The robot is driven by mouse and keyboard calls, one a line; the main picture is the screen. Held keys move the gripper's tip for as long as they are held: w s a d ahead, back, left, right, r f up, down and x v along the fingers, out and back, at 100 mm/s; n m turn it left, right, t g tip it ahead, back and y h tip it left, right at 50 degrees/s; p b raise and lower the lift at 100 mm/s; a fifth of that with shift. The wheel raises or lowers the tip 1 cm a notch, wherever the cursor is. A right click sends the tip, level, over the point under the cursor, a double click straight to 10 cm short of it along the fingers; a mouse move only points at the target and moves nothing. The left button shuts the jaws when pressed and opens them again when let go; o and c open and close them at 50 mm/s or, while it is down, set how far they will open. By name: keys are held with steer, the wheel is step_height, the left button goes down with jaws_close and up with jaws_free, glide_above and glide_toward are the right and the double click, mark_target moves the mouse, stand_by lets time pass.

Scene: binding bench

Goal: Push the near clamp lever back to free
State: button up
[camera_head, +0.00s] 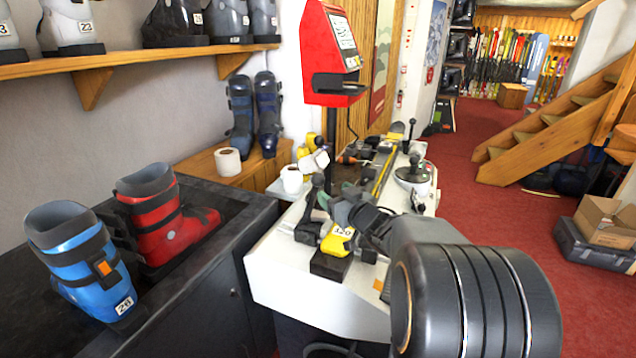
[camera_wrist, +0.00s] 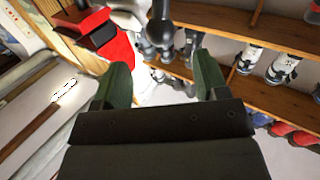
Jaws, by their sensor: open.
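The near clamp lever (camera_head: 317,184) is a black lever with a round knob on top, at the near left part of the white bench (camera_head: 290,275). It stands roughly upright with a slight lean. My gripper (camera_head: 338,209) is just to the right of the lever in the head view, with its dark green fingers apart. In the wrist view a black knob on a stem (camera_wrist: 160,28) appears ahead of my gripper (camera_wrist: 163,75), in line with the gap between the fingers. Nothing is held. Whether a finger touches the lever I cannot tell.
A yellow block marked 120 (camera_head: 338,240) sits just in front of the lever. Another black-knobbed lever (camera_head: 414,160) stands farther back on the bench. A red machine (camera_head: 330,55) rises behind. A blue boot (camera_head: 85,262) and a red boot (camera_head: 165,218) stand on the left counter.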

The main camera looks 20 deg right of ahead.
mark_target(322, 184)
steer(key=w, duration=0.6)
steer(key=w+a, duration=0.1)
steer(key=w, duration=0.2)
steer(key=shift+a, duration=0.1)
steer(key=shift+s, duration=0.1)
